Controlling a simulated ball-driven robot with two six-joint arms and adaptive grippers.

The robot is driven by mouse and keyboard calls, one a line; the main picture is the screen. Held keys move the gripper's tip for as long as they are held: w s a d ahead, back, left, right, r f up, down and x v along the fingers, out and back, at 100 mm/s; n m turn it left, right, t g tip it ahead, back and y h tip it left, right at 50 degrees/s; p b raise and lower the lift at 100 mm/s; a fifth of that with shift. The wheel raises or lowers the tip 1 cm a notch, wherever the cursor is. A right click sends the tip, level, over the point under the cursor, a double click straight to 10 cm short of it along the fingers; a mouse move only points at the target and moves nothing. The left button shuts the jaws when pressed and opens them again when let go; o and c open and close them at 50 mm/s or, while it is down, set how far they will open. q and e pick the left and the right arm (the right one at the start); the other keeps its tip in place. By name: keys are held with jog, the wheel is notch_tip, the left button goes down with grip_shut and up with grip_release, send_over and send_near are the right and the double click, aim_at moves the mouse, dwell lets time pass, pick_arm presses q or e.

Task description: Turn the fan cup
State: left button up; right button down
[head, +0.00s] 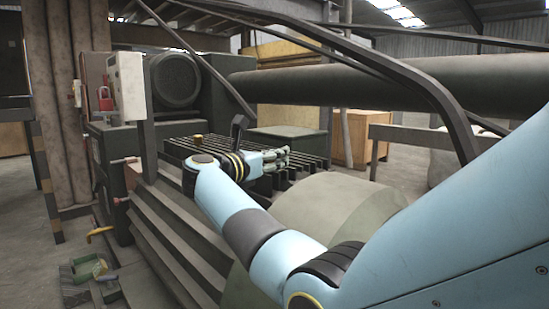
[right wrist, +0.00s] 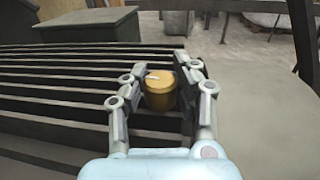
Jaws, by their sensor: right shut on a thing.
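The fan cup, a small round brass-coloured cup (right wrist: 160,92) with a pale mark on its top, sits between the fingers of my right gripper (right wrist: 158,88) in the right wrist view. The fingers are shut on its two sides. In the head view the right gripper (head: 277,158) is over the dark slatted ribs, and I cannot make out the cup in its fingers there. My left gripper is not in view.
The dark ribs (right wrist: 60,78) run beneath and beside the gripper. A dark upright lever (head: 238,128) rises close behind my wrist. A large grey-green rounded body (head: 330,212) lies in front.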

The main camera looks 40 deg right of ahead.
jog(key=c, duration=0.9)
grip_release()
jog(key=shift+c, duration=0.2)
jog(key=shift+a, duration=0.1)
jog(key=shift+a+f, duration=0.1)
jog(key=shift+a, duration=0.25)
jog(key=v, duration=0.6)
jog(key=shift+s+a, duration=0.2)
jog(key=shift+a, duration=0.1)
